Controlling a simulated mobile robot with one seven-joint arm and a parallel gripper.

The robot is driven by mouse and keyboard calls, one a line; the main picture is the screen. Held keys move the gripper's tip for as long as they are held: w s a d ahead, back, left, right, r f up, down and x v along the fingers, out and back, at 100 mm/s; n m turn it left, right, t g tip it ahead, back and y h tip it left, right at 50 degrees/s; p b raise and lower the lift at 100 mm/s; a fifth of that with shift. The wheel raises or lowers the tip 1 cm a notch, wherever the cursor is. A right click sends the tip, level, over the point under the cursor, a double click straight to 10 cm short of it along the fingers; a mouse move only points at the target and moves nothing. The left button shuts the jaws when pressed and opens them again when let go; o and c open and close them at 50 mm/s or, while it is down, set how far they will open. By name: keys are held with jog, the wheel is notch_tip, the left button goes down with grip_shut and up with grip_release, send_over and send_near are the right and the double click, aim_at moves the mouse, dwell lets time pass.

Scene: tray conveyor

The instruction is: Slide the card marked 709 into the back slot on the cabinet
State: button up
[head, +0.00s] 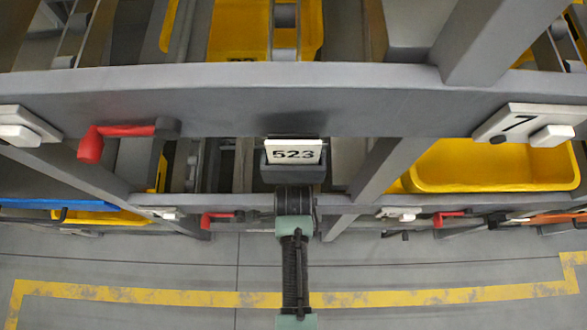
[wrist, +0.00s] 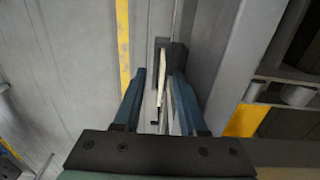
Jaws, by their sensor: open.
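A white card marked 523 (head: 293,152) stands upright in a dark holder (head: 293,173) under the grey conveyor beam, at the middle of the head view. In the wrist view, my gripper (wrist: 158,73) is open. Its two blue fingers lie on either side of a thin pale card seen edge-on (wrist: 163,92), with a gap on the left and the right finger close to it. A dark block (wrist: 176,54) is beyond the fingertips. The number on this edge-on card does not show. No card marked 709 is readable, and I cannot make out the back slot.
The grey beam (head: 230,97) crosses above. A yellow line (head: 400,297) marks the open floor.

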jog(key=shift+c, duration=0.3)
grip_shut()
jog(key=shift+r, duration=0.2)
jog(key=shift+r+p, duration=0.35)
jog(key=shift+p, duration=0.25)
jog(key=shift+r+p, duration=1.05)
jog(key=shift+p, duration=0.05)
jog(key=shift+r+p, duration=1)
jog(key=shift+p, duration=0.1)
jog(key=shift+r, duration=0.1)
